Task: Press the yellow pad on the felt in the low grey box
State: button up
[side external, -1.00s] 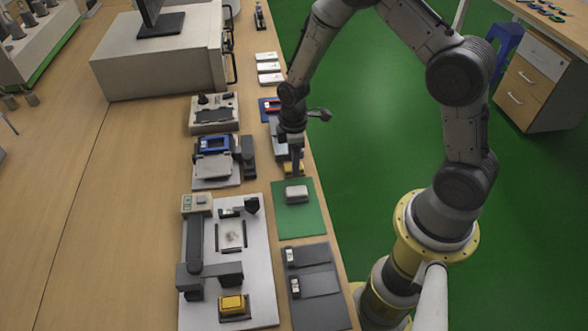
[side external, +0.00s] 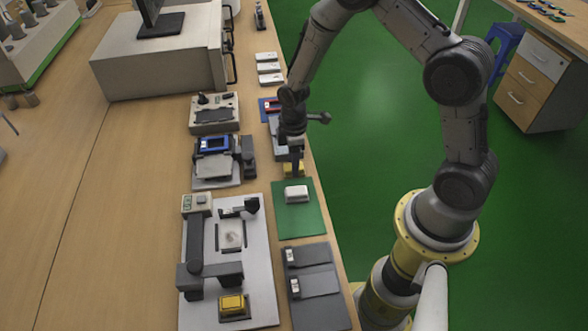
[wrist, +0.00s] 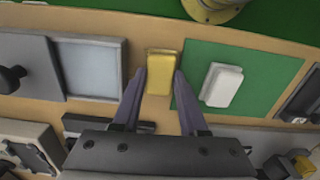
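The yellow pad (wrist: 161,72) is on the bench between the low grey box and a green mat. In the side view the yellow pad (side external: 293,169) shows just below my gripper (side external: 293,158). In the wrist view my gripper (wrist: 160,73) has its fingertips apart, one on each side of the pad. I see no clear grip on it. The low grey box (wrist: 60,50) is left of the pad in the wrist view, with the pale grey felt (wrist: 92,68) in it. In the side view my gripper partly hides the box.
The green mat (side external: 305,215) with a white block (side external: 296,193) lies close beside the pad. A dark grey tray (side external: 320,300) is nearer the camera. Bench fixtures (side external: 213,165) stand to the left. The bench edge is close on the right.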

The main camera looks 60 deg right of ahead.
jog(key=c, duration=0.5)
jog(key=shift+r, duration=2.5)
jog(key=shift+s+r, duration=0.1)
jog(key=shift+s, duration=0.1)
jog(key=shift+w+d+r, duration=0.55)
jog(key=shift+w+d, duration=0.45)
jog(key=shift+w, duration=0.15)
jog(key=shift+w+d+r, duration=0.5)
jog(key=shift+w+d, duration=0.45)
jog(key=shift+w, duration=0.15)
jog(key=shift+w+d+r, duration=0.55)
jog(key=shift+w+d, duration=0.45)
jog(key=shift+w, duration=0.15)
